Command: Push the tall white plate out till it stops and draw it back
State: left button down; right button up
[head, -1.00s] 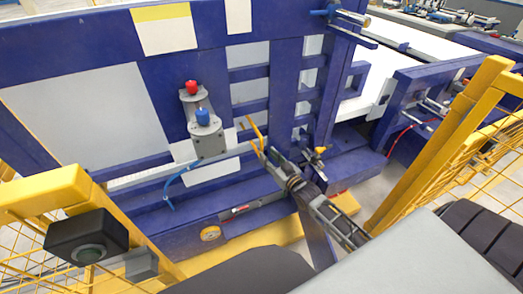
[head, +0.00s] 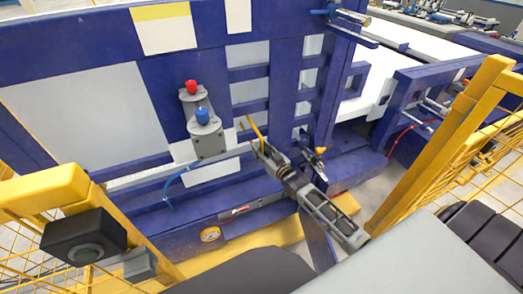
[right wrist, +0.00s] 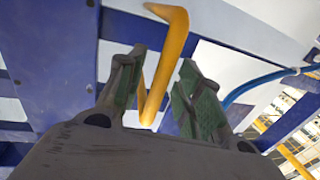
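A yellow bent handle (head: 255,129) stands out in front of the blue frame. In the right wrist view the handle (right wrist: 168,65) lies in front of a white plate surface (right wrist: 228,72). White panel (head: 250,90) shows behind the blue bars in the head view; I cannot tell for sure which piece bears the handle. My right gripper (head: 263,150) is at the handle's lower end. In the right wrist view its green-padded fingers (right wrist: 162,85) are apart, with the handle's bar between them and a gap on each side. My left gripper is not in view.
Red and blue buttons (head: 202,117) on grey mounts stand left of the handle, with a blue hose (head: 180,177) below. A blue ledge with a round gauge (head: 210,234) runs underneath. Yellow mesh fences (head: 440,150) stand on both sides. A black box (head: 85,237) sits at the lower left.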

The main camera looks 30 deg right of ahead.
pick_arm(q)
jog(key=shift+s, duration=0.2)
pick_arm(e)
jog(key=shift+c, duration=0.8)
grip_shut()
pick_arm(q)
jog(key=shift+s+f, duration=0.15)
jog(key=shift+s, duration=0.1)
pick_arm(e)
jog(key=shift+s, duration=0.1)
